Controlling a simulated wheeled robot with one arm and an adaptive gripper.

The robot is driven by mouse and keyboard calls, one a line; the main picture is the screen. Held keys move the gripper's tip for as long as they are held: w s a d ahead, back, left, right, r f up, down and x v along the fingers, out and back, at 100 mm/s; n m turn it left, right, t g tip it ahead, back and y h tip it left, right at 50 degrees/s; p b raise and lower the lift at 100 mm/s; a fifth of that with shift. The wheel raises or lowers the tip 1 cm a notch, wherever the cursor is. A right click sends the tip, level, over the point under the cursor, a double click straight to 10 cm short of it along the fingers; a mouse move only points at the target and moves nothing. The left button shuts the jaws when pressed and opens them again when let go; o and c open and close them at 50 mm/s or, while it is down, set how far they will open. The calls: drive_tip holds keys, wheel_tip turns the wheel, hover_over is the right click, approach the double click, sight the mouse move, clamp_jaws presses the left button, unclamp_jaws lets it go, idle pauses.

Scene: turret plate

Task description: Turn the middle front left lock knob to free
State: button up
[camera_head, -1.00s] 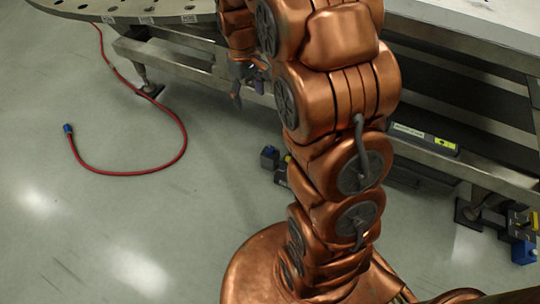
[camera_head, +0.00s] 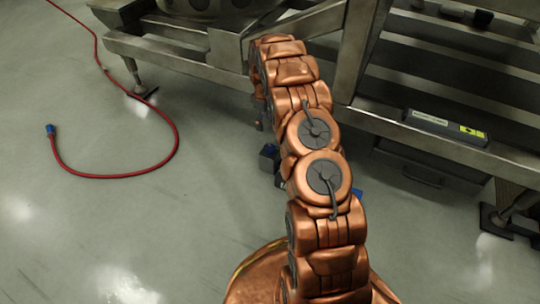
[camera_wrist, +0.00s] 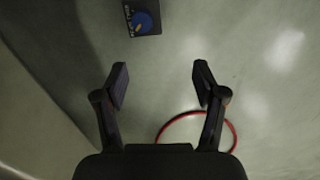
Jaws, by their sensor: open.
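In the wrist view a blue lock knob (camera_wrist: 142,20) with a yellow mark sits on a black housing with white lettering (camera_wrist: 129,10) at the top edge. The lettering is too small to read, and I cannot tell which setting the knob points at. My gripper (camera_wrist: 161,72) is open and empty, its two fingers apart, with the knob ahead of it and slightly left of centre. The gripper is mostly hidden behind my arm there.
A steel frame with a lower rail (camera_head: 190,68) runs along the back. A dark bar with a yellow label (camera_head: 445,126) lies on the right-hand rail.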

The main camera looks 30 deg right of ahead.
drive_tip(key=b, duration=0.4)
hover_over(270, 146)
drive_tip(key=shift+n, duration=0.3)
wheel_tip(270, 146, down, 12)
drive_tip(key=shift+s+r, duration=0.1)
drive_tip(key=shift+s, duration=0.05)
wheel_tip(270, 146, down, 8)
drive_tip(key=shift+r+b, duration=0.25)
drive_tip(key=shift+b, duration=1)
drive_tip(key=c, duration=1.1)
